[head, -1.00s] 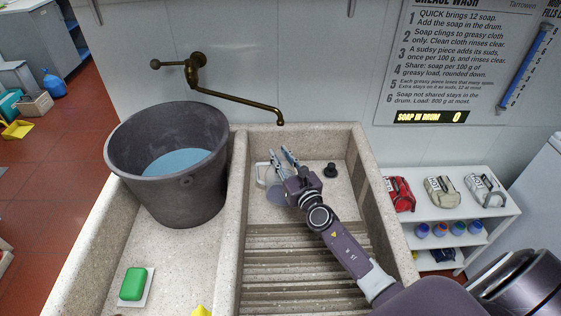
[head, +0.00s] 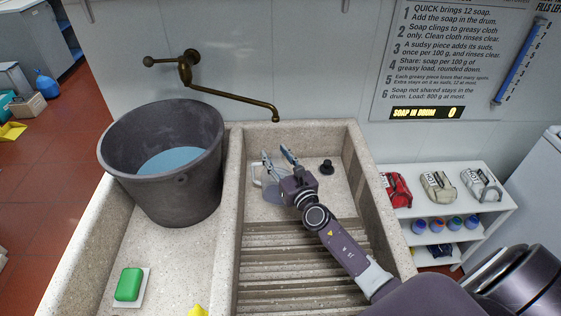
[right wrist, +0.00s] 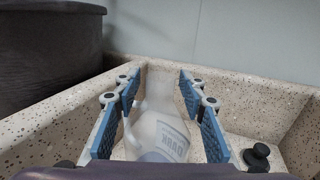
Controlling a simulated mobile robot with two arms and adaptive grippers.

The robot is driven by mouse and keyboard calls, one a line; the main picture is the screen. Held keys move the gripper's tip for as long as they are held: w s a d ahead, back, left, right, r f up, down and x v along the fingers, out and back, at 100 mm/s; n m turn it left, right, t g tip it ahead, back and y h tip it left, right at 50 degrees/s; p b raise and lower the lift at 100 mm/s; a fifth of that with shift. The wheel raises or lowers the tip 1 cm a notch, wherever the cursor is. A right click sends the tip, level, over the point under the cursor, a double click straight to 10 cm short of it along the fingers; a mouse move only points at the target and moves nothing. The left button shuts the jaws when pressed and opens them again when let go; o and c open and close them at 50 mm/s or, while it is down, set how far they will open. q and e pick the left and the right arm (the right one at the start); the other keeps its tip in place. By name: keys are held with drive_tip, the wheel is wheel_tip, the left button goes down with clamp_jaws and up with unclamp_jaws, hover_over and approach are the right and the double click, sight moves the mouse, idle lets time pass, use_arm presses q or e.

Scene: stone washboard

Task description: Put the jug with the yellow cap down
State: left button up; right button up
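A pale, translucent jug (right wrist: 158,128) with a label reading "DARK" is in the right basin of the stone washboard (head: 354,170). It shows between the fingers of my right gripper (right wrist: 158,115) in the right wrist view, with gaps beside the fingers. In the head view the gripper (head: 276,155) is low in the basin, its fingers spread, and only the jug's white handle (head: 257,175) and a grey-blue round part (head: 273,194) show. No yellow cap is visible on this jug. I cannot tell if it stands or leans. My left gripper is out of view.
A dark bucket (head: 198,195) with blue water stands left of the basin divider. A brass tap (head: 230,97) reaches over the basin. A black plug (head: 327,167) lies right of the gripper. Green soap (head: 129,284) and a yellow thing (head: 198,310) are at the front left.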

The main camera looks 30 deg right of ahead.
drive_tip(key=shift+s, duration=0.3)
drive_tip(key=s, duration=1.1)
drive_tip(key=shift+s+a, duration=0.2)
drive_tip(key=shift+a, duration=0.15)
drive_tip(key=shift+r, duration=0.2)
